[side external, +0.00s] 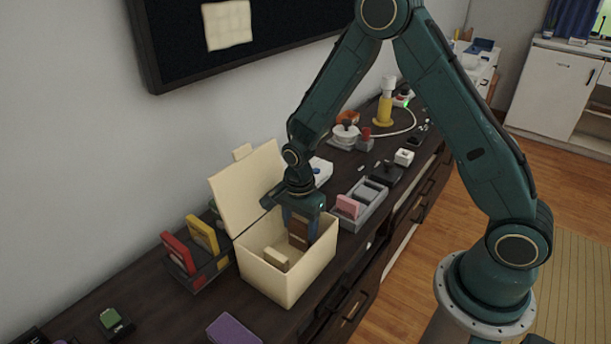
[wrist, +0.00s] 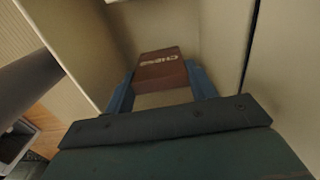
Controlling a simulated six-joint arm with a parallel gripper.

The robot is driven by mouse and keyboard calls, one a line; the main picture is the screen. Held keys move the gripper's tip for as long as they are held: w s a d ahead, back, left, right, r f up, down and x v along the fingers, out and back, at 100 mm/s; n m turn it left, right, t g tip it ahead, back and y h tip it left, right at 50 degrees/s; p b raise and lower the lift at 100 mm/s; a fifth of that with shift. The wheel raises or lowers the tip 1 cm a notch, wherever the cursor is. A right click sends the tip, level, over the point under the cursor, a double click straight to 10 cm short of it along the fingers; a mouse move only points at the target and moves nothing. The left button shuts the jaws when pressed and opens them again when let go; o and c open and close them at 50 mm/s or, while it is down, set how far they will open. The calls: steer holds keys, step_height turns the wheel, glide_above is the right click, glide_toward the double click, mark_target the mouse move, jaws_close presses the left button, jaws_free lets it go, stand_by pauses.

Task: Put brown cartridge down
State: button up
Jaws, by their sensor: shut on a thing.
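The brown cartridge (side external: 298,231) is upright between the fingers of my gripper (side external: 301,215), inside the open cream box (side external: 272,284) in the side external view. In the wrist view the brown cartridge (wrist: 161,70) shows pale lettering on its face, with a blue finger of my gripper (wrist: 160,88) on each side. My gripper is shut on it. The cartridge's lower end is hidden in the side view, so I cannot tell whether it touches the box floor. A cream block (side external: 276,258) lies in the box, left of the cartridge.
The box's lid (side external: 247,184) stands open at the back. A dark rack with red (side external: 178,253) and yellow (side external: 203,234) cartridges is to the left. A grey tray with a pink cartridge (side external: 348,206) is to the right. A purple item (side external: 233,330) lies in front.

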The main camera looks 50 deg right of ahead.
steer(key=shift+f, duration=1.1)
steer(key=shift+f, duration=0.15)
steer(key=o, duration=1)
step_height(320, 180, up, 11)
steer(key=shift+f, duration=0.1)
steer(key=shift+r, duration=0.75)
steer(key=shift+r, duration=0.15)
